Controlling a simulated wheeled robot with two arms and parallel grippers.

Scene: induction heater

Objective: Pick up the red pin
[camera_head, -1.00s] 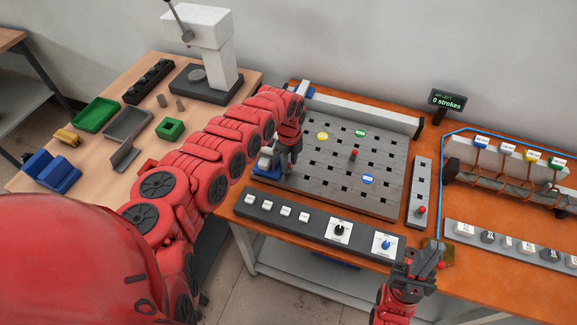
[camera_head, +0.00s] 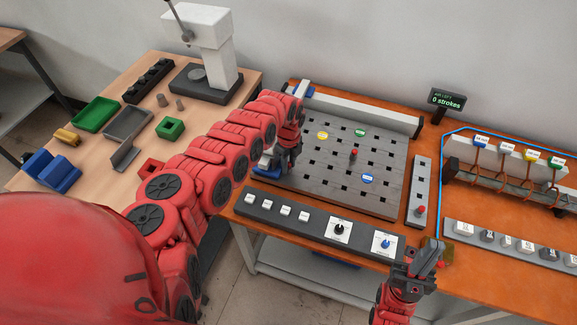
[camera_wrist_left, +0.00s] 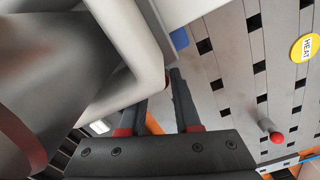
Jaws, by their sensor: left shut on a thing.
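A red pin (camera_head: 353,153) stands upright in the slotted grey board (camera_head: 330,178). In the left wrist view it shows as a red-tipped grey peg (camera_wrist_left: 272,132), apart from my fingers. Another red-tipped pin (camera_head: 420,210) stands on the narrow grey plate. My left gripper (camera_head: 286,158) is at the board's left edge, beside a blue-and-white part. In the left wrist view its fingers (camera_wrist_left: 158,100) are shut on what looks like a pale curved piece (camera_wrist_left: 132,45); the grip is partly hidden. My right gripper (camera_head: 430,250) is at the table's front edge; its jaw gap is unclear.
A panel with white buttons and two knobs (camera_head: 340,230) runs along the board's front. A rack with coloured tags (camera_head: 505,152) stands at right.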

